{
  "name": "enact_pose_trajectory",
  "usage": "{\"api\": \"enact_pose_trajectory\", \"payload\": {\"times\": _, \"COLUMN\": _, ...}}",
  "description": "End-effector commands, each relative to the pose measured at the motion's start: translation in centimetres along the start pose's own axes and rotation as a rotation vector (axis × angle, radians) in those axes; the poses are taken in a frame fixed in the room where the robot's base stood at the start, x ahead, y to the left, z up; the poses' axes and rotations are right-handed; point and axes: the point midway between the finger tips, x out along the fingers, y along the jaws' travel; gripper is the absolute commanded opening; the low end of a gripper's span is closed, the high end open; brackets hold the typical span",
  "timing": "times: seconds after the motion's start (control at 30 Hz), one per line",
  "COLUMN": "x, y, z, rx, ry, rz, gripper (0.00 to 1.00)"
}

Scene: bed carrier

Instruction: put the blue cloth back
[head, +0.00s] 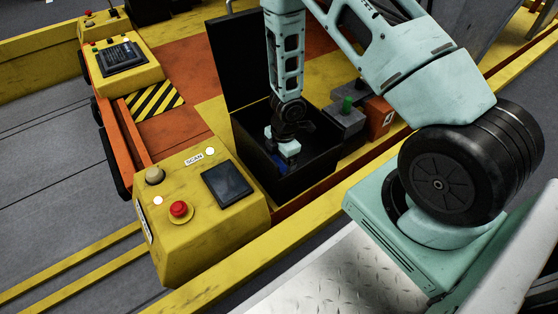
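A black open box (312,172) stands on the yellow and orange carrier, its lid (234,62) raised at the back left. My gripper (284,160) reaches down inside the box. A small patch of blue cloth (281,165) shows at the gripper's lower end, inside the box. The gripper and the box wall hide most of the cloth. I cannot tell whether the fingers are shut on it or only touch it.
A yellow control panel (229,203) with a screen, a red button (179,209) and a "SCAN" label stands just left of the box. Grey blocks, one with a green knob (347,104), and an orange block (379,114) stand close on the right. A yellow rail (300,225) runs in front.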

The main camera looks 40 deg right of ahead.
Motion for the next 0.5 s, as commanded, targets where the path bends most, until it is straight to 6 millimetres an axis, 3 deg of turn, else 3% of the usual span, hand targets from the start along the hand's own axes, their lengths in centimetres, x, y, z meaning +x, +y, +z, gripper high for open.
{"api": "enact_pose_trajectory", "payload": {"times": 0.17, "x": -1.0, "y": 0.0, "z": -0.1, "rx": 0.000, "ry": 0.000, "rz": 0.000, "gripper": 0.89}}
{"api": "enact_pose_trajectory", "payload": {"times": 0.5, "x": -6.2, "y": 0.0, "z": -0.1, "rx": 0.001, "ry": 0.000, "rz": 0.000, "gripper": 0.89}}
